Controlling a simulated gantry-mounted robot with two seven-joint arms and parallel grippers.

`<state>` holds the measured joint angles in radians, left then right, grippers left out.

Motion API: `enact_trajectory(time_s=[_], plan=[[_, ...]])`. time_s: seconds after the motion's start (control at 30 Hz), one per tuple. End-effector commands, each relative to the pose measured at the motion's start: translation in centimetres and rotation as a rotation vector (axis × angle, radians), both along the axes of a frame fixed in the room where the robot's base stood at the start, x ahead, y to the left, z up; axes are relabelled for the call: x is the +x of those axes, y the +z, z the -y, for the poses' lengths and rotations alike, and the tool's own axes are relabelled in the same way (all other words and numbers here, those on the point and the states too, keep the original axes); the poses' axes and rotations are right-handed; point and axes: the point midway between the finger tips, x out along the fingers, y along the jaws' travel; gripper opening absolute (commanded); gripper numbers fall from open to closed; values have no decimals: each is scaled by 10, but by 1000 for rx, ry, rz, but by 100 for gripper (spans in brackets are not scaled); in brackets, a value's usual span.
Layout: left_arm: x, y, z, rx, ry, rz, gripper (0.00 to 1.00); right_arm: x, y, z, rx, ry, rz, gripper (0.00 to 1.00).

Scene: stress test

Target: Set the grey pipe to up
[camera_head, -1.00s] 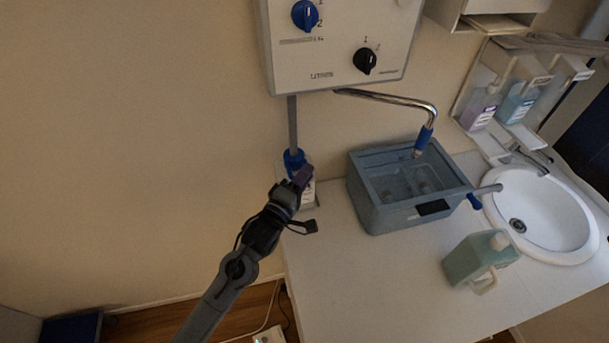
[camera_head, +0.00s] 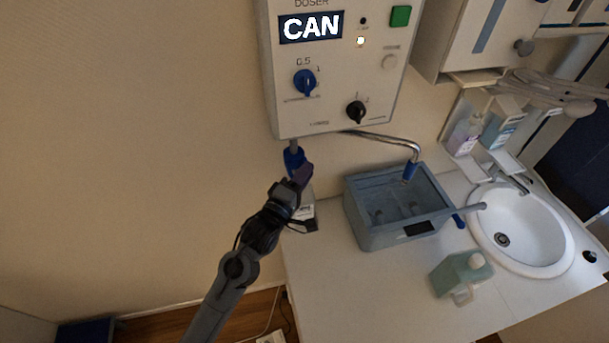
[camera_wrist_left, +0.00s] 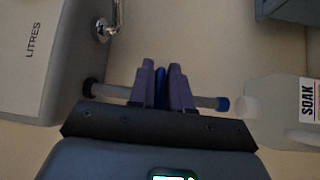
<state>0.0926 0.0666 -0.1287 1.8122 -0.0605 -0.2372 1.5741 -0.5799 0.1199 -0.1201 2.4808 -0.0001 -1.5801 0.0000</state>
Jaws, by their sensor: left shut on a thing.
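The grey pipe (camera_head: 294,144) hangs from the underside of the doser box (camera_head: 348,95); only a short length shows above its blue part (camera_head: 293,158). In the left wrist view, the grey pipe (camera_wrist_left: 205,101) runs across from the box to a blue tip (camera_wrist_left: 222,103). My left gripper (camera_head: 301,174), with purple fingers (camera_wrist_left: 162,88), is shut on the pipe at its blue grip (camera_wrist_left: 160,84). The tip stands just apart from the mouth of a pale can labelled SOAK (camera_wrist_left: 292,100). My right gripper is not in view.
The box display (camera_head: 311,27) reads CAN. A blue knob (camera_head: 305,82) and black knob (camera_head: 356,111) sit below it. A chrome spout (camera_head: 395,140) reaches over a grey-blue basin (camera_head: 390,235). A green jug (camera_head: 462,275) and white sink (camera_head: 535,225) stand right.

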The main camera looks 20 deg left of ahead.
Motion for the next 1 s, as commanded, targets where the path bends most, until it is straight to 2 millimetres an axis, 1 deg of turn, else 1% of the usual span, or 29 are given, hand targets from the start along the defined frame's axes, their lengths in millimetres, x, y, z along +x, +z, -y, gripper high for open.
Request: enact_trajectory(time_s=[0.03, 0.07, 0.43, 0.47, 0.5, 0.57, 1.0], plan=[[0, 17, 0, -2, 0, 9, 0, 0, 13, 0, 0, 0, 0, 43], [0, 19, 0, -2, 0, 9, 0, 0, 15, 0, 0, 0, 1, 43], [0, 21, 0, -2, 0, 15, 0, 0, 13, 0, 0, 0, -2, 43], [0, 22, 0, -2, 0, 15, 22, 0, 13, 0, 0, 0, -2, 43], [0, 22, 0, -2, 0, 15, 28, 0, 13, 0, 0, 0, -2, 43], [0, 21, 0, -2, 0, 14, 37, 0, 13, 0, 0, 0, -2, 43], [-1, 15, 0, 0, 0, 2, 37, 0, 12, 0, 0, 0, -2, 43]])
